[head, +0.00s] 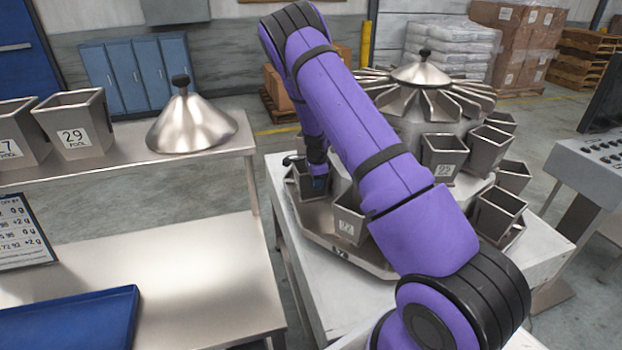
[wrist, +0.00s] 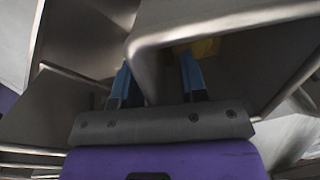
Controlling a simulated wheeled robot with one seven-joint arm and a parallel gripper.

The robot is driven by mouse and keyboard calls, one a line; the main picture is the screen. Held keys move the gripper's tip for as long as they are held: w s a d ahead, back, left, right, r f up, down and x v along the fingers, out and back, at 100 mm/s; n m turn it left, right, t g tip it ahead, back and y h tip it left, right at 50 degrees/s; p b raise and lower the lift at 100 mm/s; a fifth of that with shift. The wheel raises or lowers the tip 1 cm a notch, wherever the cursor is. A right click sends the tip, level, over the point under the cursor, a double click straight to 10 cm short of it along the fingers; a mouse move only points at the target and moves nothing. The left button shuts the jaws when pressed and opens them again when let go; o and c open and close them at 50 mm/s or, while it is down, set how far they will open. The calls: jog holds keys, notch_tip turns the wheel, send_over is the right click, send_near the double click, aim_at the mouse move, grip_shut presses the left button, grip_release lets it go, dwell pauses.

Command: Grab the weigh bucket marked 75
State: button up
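No label reading 75 can be made out in either view. My gripper (head: 318,185) is low at the left side of the round weigher, at a grey metal bucket (head: 304,182) whose label does not show. In the wrist view the two blue fingers of my gripper (wrist: 157,84) stand apart. A metal bucket rim (wrist: 215,26) crosses above them, and its corner lies in front of the gap between them. The fingers look open; contact with the metal cannot be told.
Another bucket (head: 348,222) with an unclear label sits close by on the weigher, partly behind my arm. More buckets (head: 445,155) ring its right side. A bucket marked 29 (head: 77,120) and a metal cone (head: 190,125) stand on the left shelf. A blue tray (head: 75,318) lies below.

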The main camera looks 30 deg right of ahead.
grip_shut()
jog(key=shift+r, duration=0.1)
